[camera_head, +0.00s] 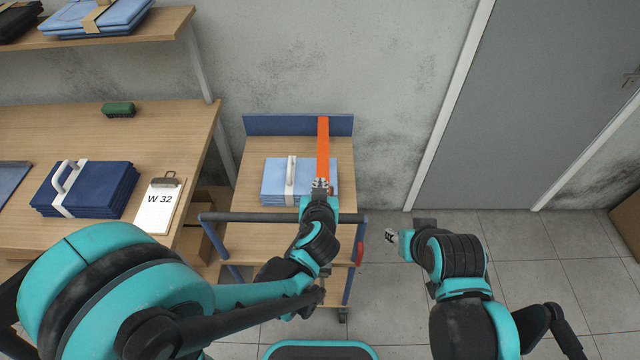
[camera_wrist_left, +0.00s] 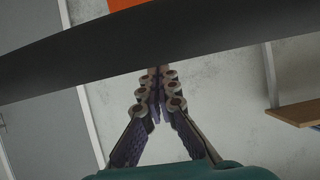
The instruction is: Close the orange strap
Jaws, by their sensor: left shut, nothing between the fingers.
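The orange strap (camera_head: 323,140) is a flat strip running from the cart's blue back panel toward me, along the right part of the light blue folded stack (camera_head: 274,181). Its near end is hidden behind my left gripper (camera_head: 319,184). My left gripper is shut and empty, at the strap's near visible end; I cannot tell whether it touches. In the left wrist view its fingers (camera_wrist_left: 157,74) meet at the tips, and an orange patch (camera_wrist_left: 126,3) shows at the top edge. My right gripper (camera_head: 391,237) is right of the cart, away from the strap; its jaw opening is unclear.
The wooden cart (camera_head: 247,160) has a blue back panel (camera_head: 275,125) and a dark front handle (camera_head: 232,217). A table at left holds a dark blue stack (camera_head: 105,185), a clipboard (camera_head: 158,206) and a green block (camera_head: 118,109). Floor right of the cart is free.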

